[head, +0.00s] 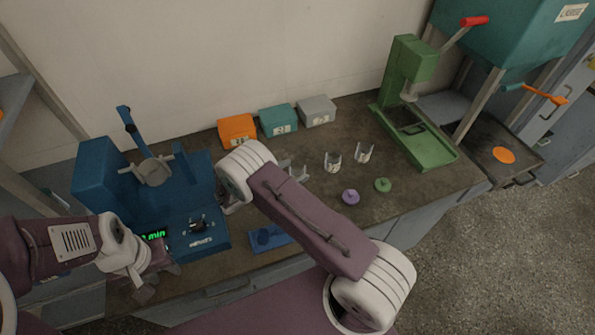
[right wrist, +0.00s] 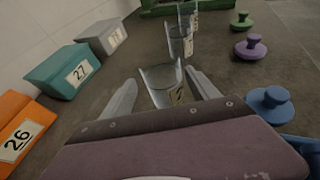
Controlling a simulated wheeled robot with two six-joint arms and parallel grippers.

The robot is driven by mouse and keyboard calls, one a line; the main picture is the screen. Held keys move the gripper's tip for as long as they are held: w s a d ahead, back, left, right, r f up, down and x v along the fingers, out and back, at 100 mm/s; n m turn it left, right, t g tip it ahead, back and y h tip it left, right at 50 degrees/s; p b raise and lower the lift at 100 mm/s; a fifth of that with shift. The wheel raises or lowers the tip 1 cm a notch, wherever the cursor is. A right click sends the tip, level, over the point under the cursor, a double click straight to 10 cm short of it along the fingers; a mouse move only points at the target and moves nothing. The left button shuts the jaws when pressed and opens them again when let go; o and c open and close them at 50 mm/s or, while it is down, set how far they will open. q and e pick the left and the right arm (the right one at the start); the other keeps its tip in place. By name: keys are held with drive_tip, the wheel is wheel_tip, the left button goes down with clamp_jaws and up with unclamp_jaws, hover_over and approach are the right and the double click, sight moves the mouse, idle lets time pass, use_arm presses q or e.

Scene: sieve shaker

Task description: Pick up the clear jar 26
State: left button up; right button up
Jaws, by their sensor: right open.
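A clear jar (right wrist: 160,82) with a pale label stands upright on the bench. In the right wrist view it is between the two fingers of my open right gripper (right wrist: 161,79), with a gap on each side. Its label number is not clearly legible. In the head view this jar (head: 299,172) is partly hidden by my right arm. Two more clear labelled jars, a middle one (head: 332,161) and a far one (head: 363,153), stand farther right. My left gripper (head: 158,281) has its fingers apart and is empty at the bench's front left.
Orange box 26 (head: 237,131), teal box 27 (head: 278,120) and a grey box (head: 317,110) stand along the wall. Purple (head: 350,197), green (head: 383,185) and blue (right wrist: 270,103) lids lie on the bench. The blue shaker (head: 97,191) is left; a green press (head: 410,65) is right.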

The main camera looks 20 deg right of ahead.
drive_tip(key=x, duration=0.2)
drive_tip(key=p+x, duration=0.1)
drive_tip(key=x, duration=0.1)
drive_tip(key=shift+s+d+r, duration=0.25)
drive_tip(key=shift+r, duration=0.05)
drive_tip(key=shift+w+d+f, duration=0.15)
drive_tip(key=shift+d+f, duration=0.05)
clamp_jaws()
drive_tip(key=shift+r, duration=0.1)
wheel_tip(320, 180, up, 4)
drive_tip(key=shift+d+r, duration=0.1)
drive_tip(key=shift+r, duration=0.1)
drive_tip(key=s+d+r, duration=0.5)
drive_tip(key=d+r, duration=0.1)
drive_tip(key=d, duration=0.4)
drive_tip(key=shift+s+r+b, duration=0.25)
drive_tip(key=shift+s+b, duration=0.05)
drive_tip(key=shift+b, duration=0.15)
